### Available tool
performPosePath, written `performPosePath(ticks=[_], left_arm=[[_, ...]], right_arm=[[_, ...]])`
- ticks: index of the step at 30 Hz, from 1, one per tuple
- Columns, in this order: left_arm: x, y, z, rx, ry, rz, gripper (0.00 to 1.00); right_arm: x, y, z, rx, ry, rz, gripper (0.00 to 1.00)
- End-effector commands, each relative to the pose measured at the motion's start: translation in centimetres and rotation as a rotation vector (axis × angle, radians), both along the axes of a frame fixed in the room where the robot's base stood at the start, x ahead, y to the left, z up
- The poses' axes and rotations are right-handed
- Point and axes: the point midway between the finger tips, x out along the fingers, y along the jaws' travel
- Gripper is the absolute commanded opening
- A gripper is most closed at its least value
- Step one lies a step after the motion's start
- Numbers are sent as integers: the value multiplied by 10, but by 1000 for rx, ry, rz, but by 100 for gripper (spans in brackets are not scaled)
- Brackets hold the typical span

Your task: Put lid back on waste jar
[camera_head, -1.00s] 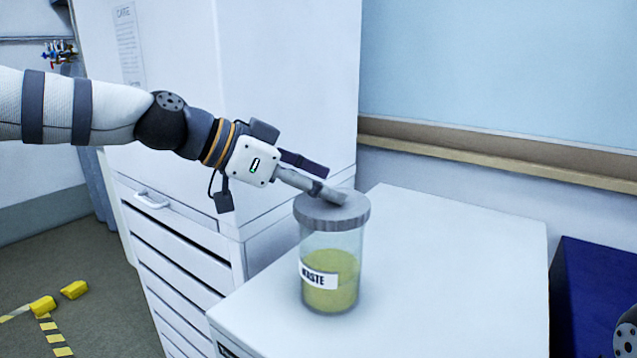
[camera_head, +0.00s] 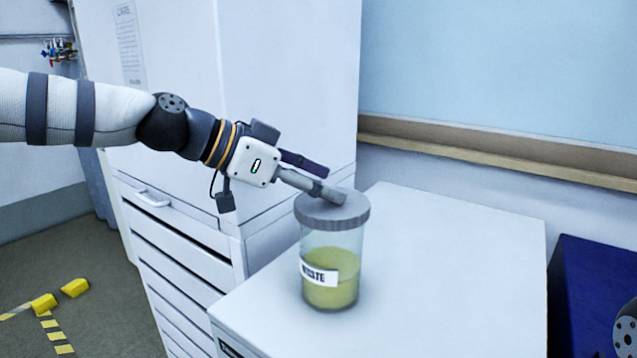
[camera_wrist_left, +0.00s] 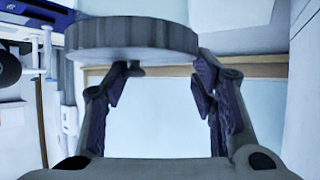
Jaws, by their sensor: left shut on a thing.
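The waste jar (camera_head: 334,250) is clear and upright, with yellow-green liquid and a white label. It stands on the white bench top. The round grey lid (camera_head: 320,212) lies level at the jar's mouth. I cannot tell whether a thin gap is left beneath it. My left gripper (camera_head: 333,194) reaches in from the left and is shut on the lid at its top. In the left wrist view the lid's ribbed rim (camera_wrist_left: 130,37) fills the upper middle, with the fingers on either side below it. My right gripper is not in view.
The white bench top (camera_head: 440,250) is clear to the right of the jar. A tall white cabinet (camera_head: 290,80) and a drawer unit (camera_head: 185,250) stand behind and left. A wooden rail (camera_head: 490,152) runs along the wall. A dark blue surface (camera_head: 590,290) lies at the right.

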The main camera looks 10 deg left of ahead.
Motion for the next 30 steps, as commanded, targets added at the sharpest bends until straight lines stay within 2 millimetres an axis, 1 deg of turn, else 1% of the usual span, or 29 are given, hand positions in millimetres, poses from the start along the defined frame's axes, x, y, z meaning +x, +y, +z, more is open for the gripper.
performPosePath(ticks=[5,6,8,9,15,16,18,19,28,30], left_arm=[[0,0,0,0,0,0,17],[0,0,0,0,0,0,59],[0,0,0,0,0,0,72],[0,0,0,0,0,0,75],[0,0,0,0,0,0,75],[0,0,0,1,1,0,78],[0,0,0,1,1,0,93],[0,0,0,1,1,0,96],[0,0,0,1,1,0,96],[0,0,3,0,-1,0,96]], right_arm=[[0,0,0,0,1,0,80],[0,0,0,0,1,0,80],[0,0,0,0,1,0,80],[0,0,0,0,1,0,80],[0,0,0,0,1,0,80],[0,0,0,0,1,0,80],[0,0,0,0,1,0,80],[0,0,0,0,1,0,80],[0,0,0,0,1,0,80],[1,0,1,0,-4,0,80]])
